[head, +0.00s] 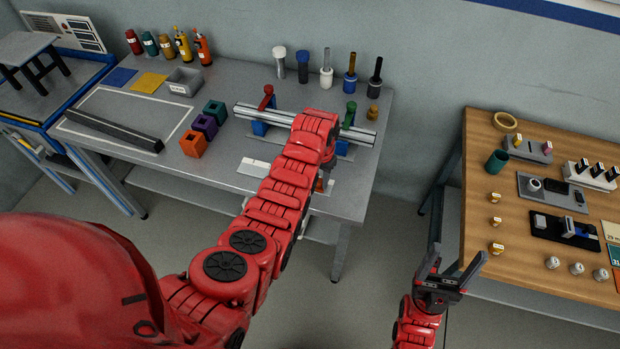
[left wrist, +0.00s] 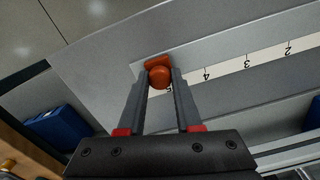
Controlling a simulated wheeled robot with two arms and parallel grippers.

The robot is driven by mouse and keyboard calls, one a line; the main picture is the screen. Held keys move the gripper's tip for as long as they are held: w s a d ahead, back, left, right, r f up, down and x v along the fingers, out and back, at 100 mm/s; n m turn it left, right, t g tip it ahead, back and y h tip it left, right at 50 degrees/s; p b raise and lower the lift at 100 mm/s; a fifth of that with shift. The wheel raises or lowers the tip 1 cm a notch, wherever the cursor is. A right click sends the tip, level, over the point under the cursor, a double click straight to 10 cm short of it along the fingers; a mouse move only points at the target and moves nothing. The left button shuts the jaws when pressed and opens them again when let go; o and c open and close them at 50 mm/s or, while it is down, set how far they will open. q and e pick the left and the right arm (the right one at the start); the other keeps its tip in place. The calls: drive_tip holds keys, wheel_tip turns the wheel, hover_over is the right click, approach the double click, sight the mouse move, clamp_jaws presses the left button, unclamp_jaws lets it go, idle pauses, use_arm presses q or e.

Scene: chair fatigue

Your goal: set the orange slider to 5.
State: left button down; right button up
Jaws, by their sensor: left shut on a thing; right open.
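The orange slider (left wrist: 159,76) has a round knob on a small orange block and sits on a pale scale strip (left wrist: 228,69) in the left wrist view. The numerals 2, 3 and 4 read upside down to its right; a numeral partly hidden beside the knob looks like 5. My left gripper (left wrist: 158,84) is shut on the knob, one finger on each side. In the head view, a bit of the orange slider (head: 319,186) shows below my left wrist, and my arm covers most of the scale. My right gripper (head: 455,266) is open and empty over the floor.
A rail (head: 252,116) with red and green clamps stands behind my left arm on the grey table (head: 225,178). Coloured cubes and a dark bar lie to the left, with bottles behind. A wooden table (head: 480,150) with several small items stands at right.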

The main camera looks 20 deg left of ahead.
sight(321, 181)
use_arm(q)
drive_tip(key=shift+s+d, duration=0.1)
drive_tip(key=shift+d, duration=0.1)
drive_tip(key=c, duration=0.6)
unclamp_jaws()
drive_tip(key=shift+d, duration=0.1)
drive_tip(key=shift+r, duration=0.55)
wheel_tip(321, 181, up, 4)
drive_tip(key=shift+r+b, duration=0.15)
drive_tip(key=shift+b, duration=0.95)
wheel_tip(321, 181, up, 12)
drive_tip(key=p, duration=0.9)
